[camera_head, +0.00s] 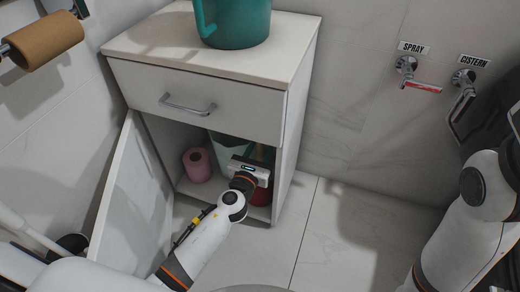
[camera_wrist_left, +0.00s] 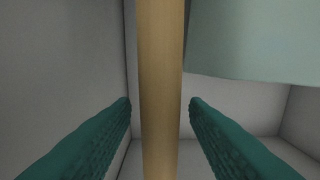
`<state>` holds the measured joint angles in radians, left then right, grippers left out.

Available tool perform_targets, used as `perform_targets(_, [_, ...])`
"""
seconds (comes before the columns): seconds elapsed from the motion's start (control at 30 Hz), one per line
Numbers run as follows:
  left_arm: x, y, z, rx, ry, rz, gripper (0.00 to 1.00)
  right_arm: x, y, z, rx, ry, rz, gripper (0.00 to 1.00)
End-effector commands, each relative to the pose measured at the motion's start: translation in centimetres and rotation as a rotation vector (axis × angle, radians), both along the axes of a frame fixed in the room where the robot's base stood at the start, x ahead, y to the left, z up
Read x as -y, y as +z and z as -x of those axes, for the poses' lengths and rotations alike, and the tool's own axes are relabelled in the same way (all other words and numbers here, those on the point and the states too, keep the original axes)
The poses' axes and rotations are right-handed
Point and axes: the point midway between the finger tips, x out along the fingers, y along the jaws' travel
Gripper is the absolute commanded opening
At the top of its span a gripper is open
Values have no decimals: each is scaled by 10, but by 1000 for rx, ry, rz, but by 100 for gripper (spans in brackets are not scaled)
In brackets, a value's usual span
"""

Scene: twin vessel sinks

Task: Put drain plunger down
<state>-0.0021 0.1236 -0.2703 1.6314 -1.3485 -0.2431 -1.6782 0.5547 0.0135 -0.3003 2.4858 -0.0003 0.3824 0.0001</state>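The drain plunger's wooden handle (camera_wrist_left: 161,90) stands upright in the left wrist view, between the two teal fingers of my left gripper (camera_wrist_left: 160,104). A narrow gap shows on each side of the handle, so the gripper looks open around it. In the head view my left gripper (camera_head: 250,168) reaches into the open lower part of the white cabinet (camera_head: 305,100). A dark red part, seemingly the plunger's cup (camera_head: 261,192), shows just below the gripper on the cabinet floor. My right gripper is out of view.
A pink roll (camera_head: 197,165) stands left in the cabinet, beside a pale green object (camera_head: 222,148). The cabinet door (camera_head: 128,200) hangs open at left. A teal bucket (camera_head: 235,22) stands on top. The tiled floor (camera_head: 325,235) at right is clear.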

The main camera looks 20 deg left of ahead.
Motion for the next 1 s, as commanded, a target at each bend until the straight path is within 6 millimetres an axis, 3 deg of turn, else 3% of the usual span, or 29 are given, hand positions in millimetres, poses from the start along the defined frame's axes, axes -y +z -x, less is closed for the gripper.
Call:
perform_targets(0.3, [0, 4, 2, -1, 0, 1, 41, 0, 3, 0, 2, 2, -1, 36])
perform_targets(0.8, [-4, 2, 99, -2, 0, -1, 41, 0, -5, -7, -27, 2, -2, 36])
perform_targets(1.0, [-4, 2, 118, -1, -1, -1, 41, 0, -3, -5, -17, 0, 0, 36])
